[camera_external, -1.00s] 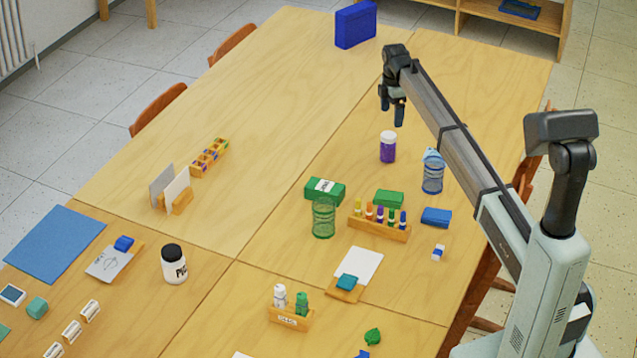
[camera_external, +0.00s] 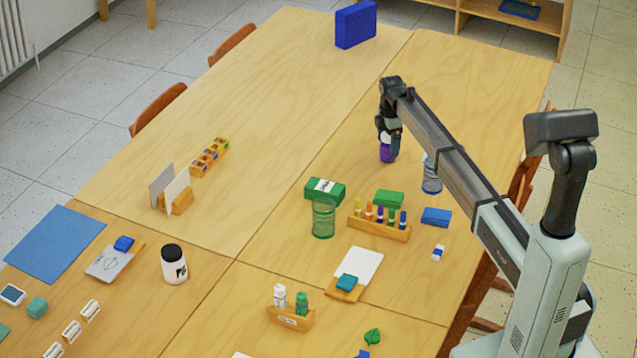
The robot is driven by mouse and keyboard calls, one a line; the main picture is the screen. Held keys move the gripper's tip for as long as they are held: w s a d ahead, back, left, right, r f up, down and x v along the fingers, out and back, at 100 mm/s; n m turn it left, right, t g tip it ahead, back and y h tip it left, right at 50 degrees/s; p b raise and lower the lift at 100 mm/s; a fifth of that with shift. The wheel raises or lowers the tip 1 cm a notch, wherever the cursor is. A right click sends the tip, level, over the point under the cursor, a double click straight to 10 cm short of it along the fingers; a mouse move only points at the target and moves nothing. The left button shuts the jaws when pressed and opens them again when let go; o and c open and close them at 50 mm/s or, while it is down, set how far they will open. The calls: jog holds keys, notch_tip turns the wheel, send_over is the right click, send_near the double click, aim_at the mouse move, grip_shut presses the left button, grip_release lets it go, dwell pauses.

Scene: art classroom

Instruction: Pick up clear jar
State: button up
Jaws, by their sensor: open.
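A clear jar with purple contents and a white lid (camera_external: 386,153) stands upright on the table, right of the middle. My gripper (camera_external: 389,140) is open and pointing down at the jar's top, with its fingers covering much of the lid and upper part. I cannot tell whether the fingers touch the jar. The lower purple part shows below the fingers.
The table left of the jar is clear.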

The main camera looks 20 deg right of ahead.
jog(key=shift+c, duration=0.5)
jog(key=c, duration=1.3)
